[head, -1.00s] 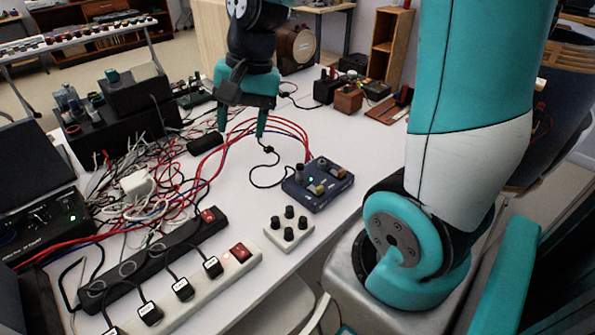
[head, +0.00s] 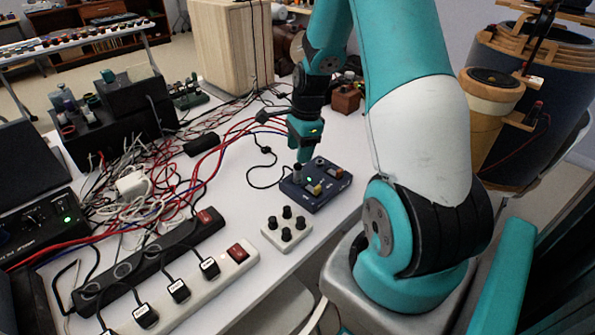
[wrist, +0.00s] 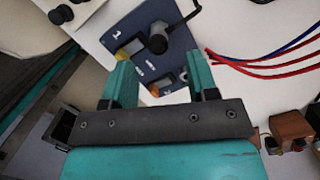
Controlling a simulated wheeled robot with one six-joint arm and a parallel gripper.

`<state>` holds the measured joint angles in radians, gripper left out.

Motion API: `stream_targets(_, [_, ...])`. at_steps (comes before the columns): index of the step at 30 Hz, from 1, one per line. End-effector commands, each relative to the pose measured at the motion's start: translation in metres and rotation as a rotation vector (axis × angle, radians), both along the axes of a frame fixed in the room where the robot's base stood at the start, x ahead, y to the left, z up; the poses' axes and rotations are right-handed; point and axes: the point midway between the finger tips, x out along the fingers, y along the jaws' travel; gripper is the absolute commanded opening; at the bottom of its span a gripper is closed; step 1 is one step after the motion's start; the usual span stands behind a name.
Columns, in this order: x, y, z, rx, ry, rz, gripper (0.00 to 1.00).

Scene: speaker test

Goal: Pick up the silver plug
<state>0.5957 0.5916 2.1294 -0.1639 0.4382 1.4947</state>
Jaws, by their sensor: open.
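The silver plug looks like the dark grey cylinder with a pale collar, standing on the blue box (head: 325,193) in the head view; this plug (head: 297,173) has a black cable. In the wrist view the plug (wrist: 157,40) stands just beyond my fingertips, roughly between them, on the box (wrist: 178,42). My gripper (head: 303,156) is above the box's far left side in the head view. In the wrist view my gripper (wrist: 159,58) is open, with nothing held between its two teal fingers. I cannot tell the exact height gap to the plug.
Yellow and orange pieces stand beside the plug on the box. A white block with black knobs (head: 287,233) is in front of it. Red and blue cables (head: 235,130) run behind and left. Power strips (head: 205,285) lie front left. The table's edge is close on the right.

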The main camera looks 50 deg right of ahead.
Motion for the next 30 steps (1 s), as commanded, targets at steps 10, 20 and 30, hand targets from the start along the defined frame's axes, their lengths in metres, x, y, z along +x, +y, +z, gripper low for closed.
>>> stream_targets(10, [-0.001,0.004,-0.034,0.003,0.004,0.001,0.53])
stream_targets(20, [0.0,0.007,-0.064,0.0,-0.001,0.001,0.53])
stream_targets(30, [0.0,0.007,-0.064,0.0,-0.001,0.001,0.1])
